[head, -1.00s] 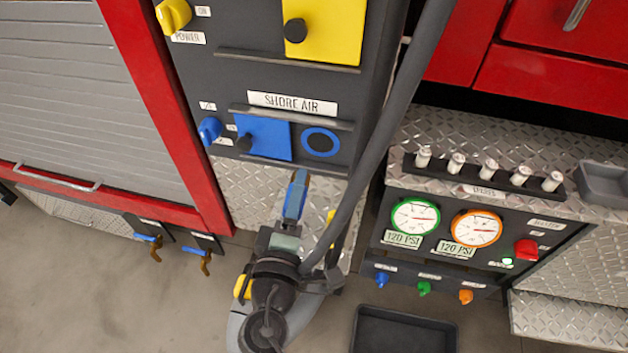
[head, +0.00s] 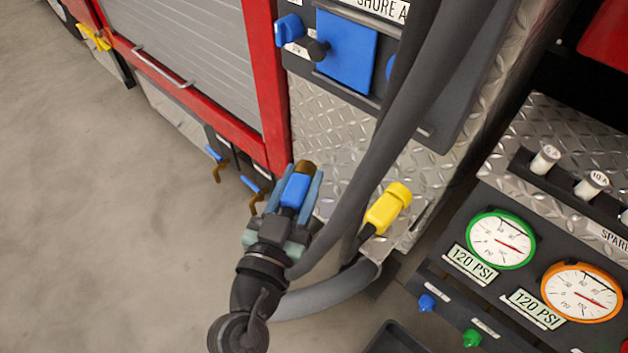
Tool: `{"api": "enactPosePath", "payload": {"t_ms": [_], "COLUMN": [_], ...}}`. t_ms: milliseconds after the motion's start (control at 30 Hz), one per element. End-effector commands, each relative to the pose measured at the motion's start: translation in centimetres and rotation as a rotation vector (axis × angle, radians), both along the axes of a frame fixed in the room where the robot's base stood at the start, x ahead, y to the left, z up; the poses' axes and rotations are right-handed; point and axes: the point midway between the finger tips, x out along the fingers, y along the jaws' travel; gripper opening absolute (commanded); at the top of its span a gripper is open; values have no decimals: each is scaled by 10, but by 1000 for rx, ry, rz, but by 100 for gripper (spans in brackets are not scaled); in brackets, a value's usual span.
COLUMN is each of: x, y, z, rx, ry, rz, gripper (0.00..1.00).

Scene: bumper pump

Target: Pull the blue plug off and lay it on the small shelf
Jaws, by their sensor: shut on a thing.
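My gripper (head: 298,184) is shut on the blue plug (head: 296,191), whose brownish end points up and away. The plug is in the air, clear of the panel. The blue socket (head: 391,67) on the panel is mostly hidden behind a thick dark hose or cable. A small diamond-plate ledge (head: 408,238), which looks like the small shelf, is to the right of my gripper and low down. A yellow plug (head: 387,208) is at this ledge; I cannot tell exactly how it rests.
The thick dark hose (head: 400,125) runs close to the right of my gripper. A blue cover (head: 345,50) and a blue knob (head: 288,29) are above. Two blue-handled valves (head: 252,184) are at left. The gauge panel (head: 455,262) is at right. Open floor lies at left.

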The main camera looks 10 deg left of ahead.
Motion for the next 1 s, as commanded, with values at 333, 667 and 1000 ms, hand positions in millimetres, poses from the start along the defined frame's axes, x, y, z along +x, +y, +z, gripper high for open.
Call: {"api": "enactPosePath", "payload": {"t_ms": [333, 667, 1000], "x": [29, 60, 78], "y": [-22, -45, -58], "z": [-8, -19, -47], "rx": [-3, -3, -2], "ry": [-1, -1, -2], "rz": [-3, -4, -2], "gripper": [0, 0, 0]}}
